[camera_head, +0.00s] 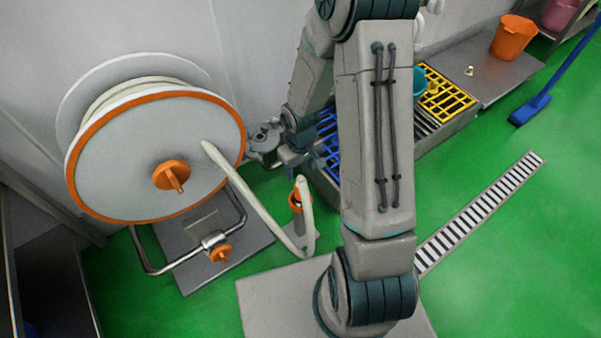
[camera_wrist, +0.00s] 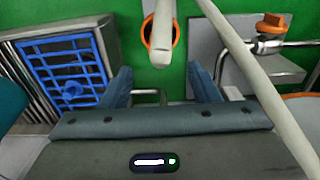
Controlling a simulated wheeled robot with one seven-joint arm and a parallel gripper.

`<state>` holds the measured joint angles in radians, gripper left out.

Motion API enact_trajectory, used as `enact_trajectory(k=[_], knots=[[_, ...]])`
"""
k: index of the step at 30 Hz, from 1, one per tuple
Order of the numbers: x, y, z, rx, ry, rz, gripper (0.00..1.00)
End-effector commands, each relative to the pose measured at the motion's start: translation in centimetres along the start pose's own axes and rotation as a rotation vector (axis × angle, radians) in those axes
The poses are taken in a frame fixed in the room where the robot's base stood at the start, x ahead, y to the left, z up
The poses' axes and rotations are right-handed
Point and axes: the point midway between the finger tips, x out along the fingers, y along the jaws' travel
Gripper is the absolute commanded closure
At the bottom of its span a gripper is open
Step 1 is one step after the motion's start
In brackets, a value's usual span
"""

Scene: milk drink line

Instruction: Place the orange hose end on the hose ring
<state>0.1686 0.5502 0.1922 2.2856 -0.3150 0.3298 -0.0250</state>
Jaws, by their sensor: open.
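A pale hose (camera_head: 262,215) hangs from the reel, dips towards the floor and rises to an orange ring-like piece (camera_head: 295,198). In the wrist view the orange piece (camera_wrist: 148,30) shows as a loop, with a pale hose section (camera_wrist: 162,45) across it. Whether the hose passes through the loop or lies against it, and which part is the orange hose end, I cannot tell. My gripper (camera_wrist: 163,85) is open, its fingers apart and nothing between them. The hose section lies just beyond the fingertips. In the head view my gripper is partly hidden by my arm.
The large orange-rimmed reel (camera_head: 125,150) stands at left, with an orange-handled valve (camera_head: 220,252) below. A blue grate (camera_wrist: 70,70) is beside my gripper. A yellow grate (camera_head: 447,97), orange bucket (camera_head: 512,37) and blue squeegee (camera_head: 530,108) are farther right.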

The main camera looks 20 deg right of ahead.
Motion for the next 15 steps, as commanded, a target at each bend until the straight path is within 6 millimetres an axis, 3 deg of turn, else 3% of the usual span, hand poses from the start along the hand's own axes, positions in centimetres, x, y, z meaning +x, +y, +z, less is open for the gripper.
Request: enact_trajectory(k=[8,11,15], knots=[[-3.0,0.1,0.2,0.009,0.004,0.013,0.45],[-5.4,0.3,0.8,0.033,0.007,0.037,0.45],[-10.0,0.2,2.4,0.087,0.016,0.073,0.45]])
